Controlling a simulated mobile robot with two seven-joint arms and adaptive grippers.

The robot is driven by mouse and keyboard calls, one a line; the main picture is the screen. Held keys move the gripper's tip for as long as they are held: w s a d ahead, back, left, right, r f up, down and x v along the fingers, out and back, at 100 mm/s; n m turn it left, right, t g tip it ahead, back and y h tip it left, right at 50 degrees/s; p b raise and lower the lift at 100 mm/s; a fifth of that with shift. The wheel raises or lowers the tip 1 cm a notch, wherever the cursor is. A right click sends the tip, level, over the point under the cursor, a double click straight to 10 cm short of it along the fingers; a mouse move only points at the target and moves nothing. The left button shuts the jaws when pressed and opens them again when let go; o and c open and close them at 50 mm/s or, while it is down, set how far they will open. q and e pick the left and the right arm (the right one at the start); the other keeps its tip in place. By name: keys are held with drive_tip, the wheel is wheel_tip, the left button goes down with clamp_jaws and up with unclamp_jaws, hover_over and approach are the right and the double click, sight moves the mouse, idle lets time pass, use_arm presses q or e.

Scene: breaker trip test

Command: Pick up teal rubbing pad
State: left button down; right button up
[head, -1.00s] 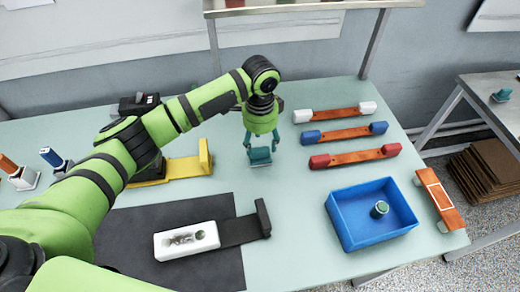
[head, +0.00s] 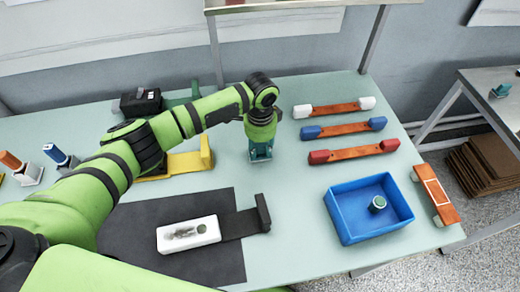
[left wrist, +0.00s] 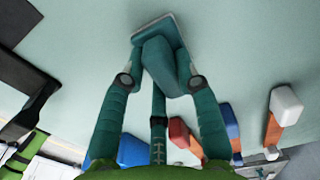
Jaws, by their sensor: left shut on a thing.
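The teal rubbing pad (head: 261,157) is at the middle of the table, below my left wrist in the head view. My left gripper (head: 260,150) is down at the pad, with its fingers shut on it. In the left wrist view the pad's teal grip (left wrist: 162,66) stands between the two teal fingers of the left gripper (left wrist: 160,72), and its flat base (left wrist: 155,28) shows beyond. I cannot tell whether the base touches the table. My right gripper is not in view.
A blue tray (head: 337,219) holding a small round piece stands at the right. Bars with white, blue (head: 345,131) and red ends lie behind it. A white block (head: 188,235) lies on the dark mat (head: 130,240). A yellow stand (head: 190,164) is left of the gripper.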

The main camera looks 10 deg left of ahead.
sight(261, 146)
use_arm(q)
drive_tip(key=shift+r+b, duration=0.3)
drive_tip(key=shift+r, duration=0.35)
wheel_tip(261, 146, up, 3)
drive_tip(key=shift+w+f+b, duration=0.1)
drive_tip(key=shift+b, duration=0.45)
drive_tip(key=s+d+r+b, duration=0.3)
drive_tip(key=d+r, duration=0.4)
drive_tip(key=d, duration=0.4)
drive_tip(key=shift+s, duration=0.45)
drive_tip(key=c, duration=1.5)
unclamp_jaws()
drive_tip(key=c, duration=0.4)
